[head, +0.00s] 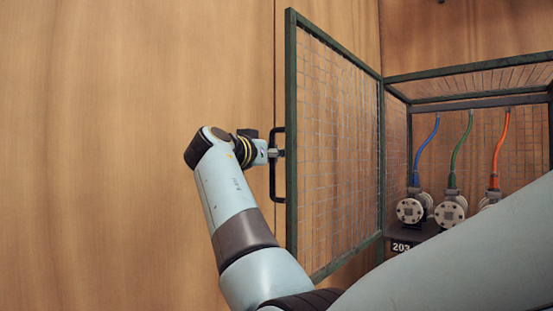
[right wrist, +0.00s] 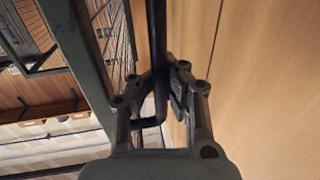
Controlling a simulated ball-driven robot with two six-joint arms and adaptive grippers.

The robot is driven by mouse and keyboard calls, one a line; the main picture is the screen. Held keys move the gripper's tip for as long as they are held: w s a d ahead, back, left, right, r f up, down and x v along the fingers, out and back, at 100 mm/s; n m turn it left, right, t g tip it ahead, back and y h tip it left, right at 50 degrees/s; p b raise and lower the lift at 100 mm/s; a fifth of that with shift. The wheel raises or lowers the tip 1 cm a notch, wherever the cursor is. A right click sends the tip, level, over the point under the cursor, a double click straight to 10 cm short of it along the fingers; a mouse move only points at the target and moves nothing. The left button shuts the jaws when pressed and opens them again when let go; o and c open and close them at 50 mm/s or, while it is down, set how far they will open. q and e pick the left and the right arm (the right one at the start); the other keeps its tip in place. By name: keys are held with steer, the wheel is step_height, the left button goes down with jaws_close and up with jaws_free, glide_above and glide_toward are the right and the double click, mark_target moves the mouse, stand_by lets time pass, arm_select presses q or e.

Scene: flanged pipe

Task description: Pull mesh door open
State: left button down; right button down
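The mesh door (head: 340,150) has a green frame and wire mesh. It stands swung out to the left of the cage, hinged at the cage's left front post, so the cage front is open. Its black bar handle (head: 273,188) is on the door's outer side near the free edge. My right gripper (head: 275,153) is at the handle. In the right wrist view, the handle (right wrist: 157,50) runs between the two fingers of my right gripper (right wrist: 160,85), which look closed around it. My left gripper is in neither view.
Inside the cage (head: 470,72) are several flanged fittings, including one (head: 411,208) with a blue hose (head: 424,150); green and orange hoses stand beside it. A "203" label (head: 401,247) is below. Wooden wall (head: 130,100) lies behind and left of the door.

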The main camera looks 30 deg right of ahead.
steer(key=shift+w+a+f, duration=0.1)
steer(key=shift+a+f, duration=0.2)
steer(key=shift+f, duration=0.1)
steer(key=c, duration=1.6)
jaws_free()
steer(key=shift+w+a+r, duration=0.1)
steer(key=shift+a, duration=0.25)
steer(key=shift+c, duration=0.2)
steer(key=shift+o, duration=1.1)
steer(key=shift+r, duration=0.1)
steer(key=shift+o, duration=0.4)
steer(key=shift+d, duration=0.15)
steer(key=shift+d+r, duration=0.1)
